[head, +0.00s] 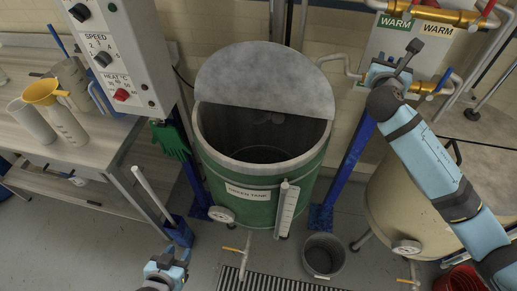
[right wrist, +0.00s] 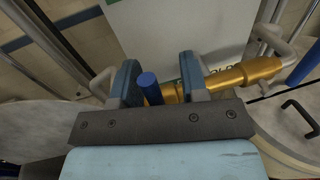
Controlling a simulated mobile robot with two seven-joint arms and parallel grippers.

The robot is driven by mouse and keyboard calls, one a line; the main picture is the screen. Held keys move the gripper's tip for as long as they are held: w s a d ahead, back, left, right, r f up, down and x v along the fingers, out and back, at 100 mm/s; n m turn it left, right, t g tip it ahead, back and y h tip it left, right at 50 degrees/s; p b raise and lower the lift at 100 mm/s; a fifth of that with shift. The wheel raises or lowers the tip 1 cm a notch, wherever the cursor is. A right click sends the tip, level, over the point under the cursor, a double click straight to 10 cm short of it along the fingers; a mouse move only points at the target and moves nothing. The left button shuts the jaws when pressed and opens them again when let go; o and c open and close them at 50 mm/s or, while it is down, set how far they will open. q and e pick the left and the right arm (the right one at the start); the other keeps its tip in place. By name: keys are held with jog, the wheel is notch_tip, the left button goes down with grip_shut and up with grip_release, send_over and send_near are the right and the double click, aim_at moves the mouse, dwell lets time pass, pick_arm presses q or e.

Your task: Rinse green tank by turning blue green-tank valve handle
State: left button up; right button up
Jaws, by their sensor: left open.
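The green tank (head: 245,196) stands in the middle of the head view, open at the front under a half lid. My right gripper (head: 393,66) is at the brass piping above and right of it. In the right wrist view, a blue valve handle (right wrist: 150,88) stands between the fingers of this open gripper (right wrist: 160,72), closer to the left finger, with a gap to the right one. My gripper hides this handle in the head view. A second blue handle (head: 443,81) shows to the right of the gripper. My left gripper (head: 168,262) is open and empty low at the left.
A cream tank (head: 395,205) stands at the right, partly behind my right arm. A control box (head: 120,55) and a bench (head: 95,150) with jugs are at the left. A grey bucket (head: 323,257) and a floor grate (head: 270,281) lie in front.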

jog(key=shift+s+a, duration=0.25)
jog(key=v, duration=1.3)
jog(key=shift+s, duration=0.15)
jog(key=b+v, duration=0.2)
jog(key=v, duration=1.2)
jog(key=shift+b, duration=0.35)
